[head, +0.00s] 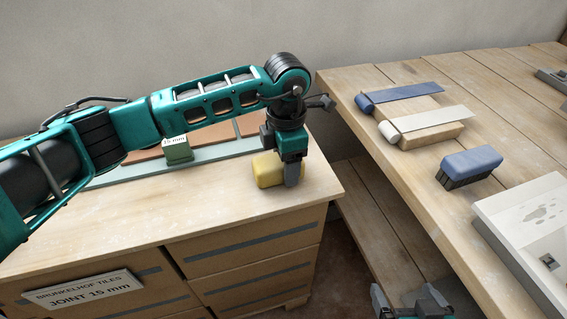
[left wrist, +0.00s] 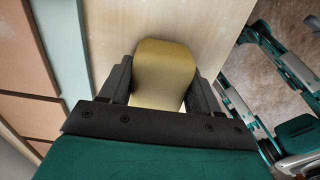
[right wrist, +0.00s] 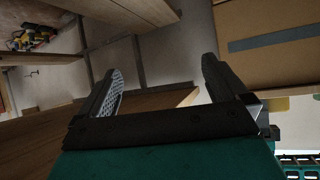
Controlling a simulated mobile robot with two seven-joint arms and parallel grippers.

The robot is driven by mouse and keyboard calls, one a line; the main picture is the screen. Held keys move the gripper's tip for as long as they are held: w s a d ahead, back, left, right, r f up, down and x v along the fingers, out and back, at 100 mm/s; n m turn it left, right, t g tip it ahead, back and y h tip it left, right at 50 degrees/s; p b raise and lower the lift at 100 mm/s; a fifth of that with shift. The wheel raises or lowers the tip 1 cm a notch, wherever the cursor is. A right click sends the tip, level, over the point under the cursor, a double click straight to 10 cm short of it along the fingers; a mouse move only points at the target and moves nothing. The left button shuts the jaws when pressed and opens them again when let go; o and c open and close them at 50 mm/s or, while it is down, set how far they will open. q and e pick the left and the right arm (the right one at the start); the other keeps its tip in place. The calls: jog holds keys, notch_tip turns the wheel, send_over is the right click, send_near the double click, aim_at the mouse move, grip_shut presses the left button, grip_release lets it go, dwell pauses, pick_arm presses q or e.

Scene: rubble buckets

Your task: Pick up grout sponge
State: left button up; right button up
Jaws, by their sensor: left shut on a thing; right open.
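The grout sponge (head: 268,171) is a yellow block with rounded edges near the right end of the wooden cabinet top. My left gripper (head: 292,172) reaches down over it and is shut on it. In the left wrist view the sponge (left wrist: 163,72) sits between the two dark fingers (left wrist: 155,88). I cannot tell whether it still touches the cabinet top. My right gripper (right wrist: 160,85) is open and empty in the right wrist view, with its fingers wide apart. In the head view part of my right arm shows at the bottom edge.
A green block marked 15 mm (head: 178,150) stands by reddish tiles and a pale strip (head: 130,171) on the cabinet. The workbench (head: 400,180) at right holds a blue brush (head: 470,163), rolled strips (head: 425,122) and a pale tray (head: 530,215). A gap separates cabinet and workbench.

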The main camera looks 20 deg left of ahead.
pick_arm(q)
notch_tip(320, 180, up, 20)
jog(key=p, duration=0.2)
jog(key=shift+f, duration=0.15)
pick_arm(e)
jog(key=shift+s+d+r, duration=0.3)
jog(key=shift+d+r, duration=0.05)
jog(key=shift+r, duration=0.15)
